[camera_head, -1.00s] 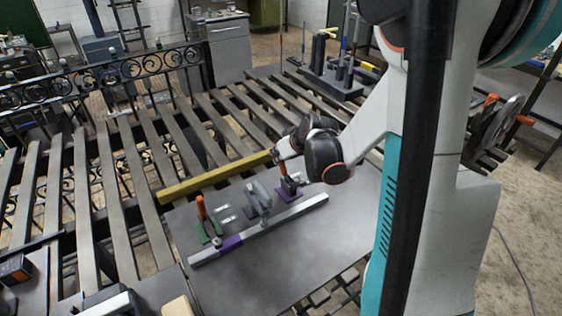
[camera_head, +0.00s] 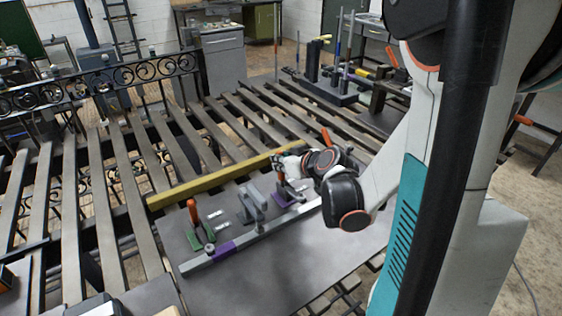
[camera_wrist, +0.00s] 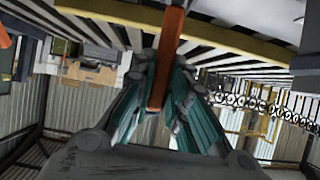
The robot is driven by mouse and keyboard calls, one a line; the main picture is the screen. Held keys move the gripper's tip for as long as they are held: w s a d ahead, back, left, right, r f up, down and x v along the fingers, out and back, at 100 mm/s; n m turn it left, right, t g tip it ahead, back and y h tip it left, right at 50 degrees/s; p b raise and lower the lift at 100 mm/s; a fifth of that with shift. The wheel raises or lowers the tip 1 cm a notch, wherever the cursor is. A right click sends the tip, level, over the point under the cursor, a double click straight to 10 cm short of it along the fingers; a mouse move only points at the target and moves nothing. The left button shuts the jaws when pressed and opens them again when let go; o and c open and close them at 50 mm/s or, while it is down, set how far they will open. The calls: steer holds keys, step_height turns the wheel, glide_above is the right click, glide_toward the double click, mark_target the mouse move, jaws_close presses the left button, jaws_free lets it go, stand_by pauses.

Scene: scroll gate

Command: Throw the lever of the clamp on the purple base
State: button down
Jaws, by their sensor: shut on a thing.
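The clamp on the purple base (camera_head: 281,201) stands at the right end of the plate, behind the grey bar (camera_head: 250,243). Its orange lever (camera_wrist: 166,58) runs down between the fingers in the wrist view. My gripper (camera_head: 280,168) is shut on this lever, above the purple base. In the head view the fingers and arm partly hide the clamp. A second clamp on a green base (camera_head: 204,237) has its orange lever (camera_head: 192,211) upright, at the left. A grey clamp-like block (camera_head: 252,203) stands between the two.
A yellow bar (camera_head: 215,178) lies along the slats behind the clamps. The grey bar with a purple section runs in front of them. A dark rack with posts (camera_head: 325,88) stands at the back right. The front of the plate (camera_head: 270,275) is clear.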

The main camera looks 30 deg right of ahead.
steer(key=c, duration=1.6)
jaws_free()
steer(key=shift+o, duration=0.2)
steer(key=v, duration=0.7)
steer(key=shift+s+r, duration=0.15)
steer(key=shift+s, duration=0.05)
steer(key=shift+c, duration=0.2)
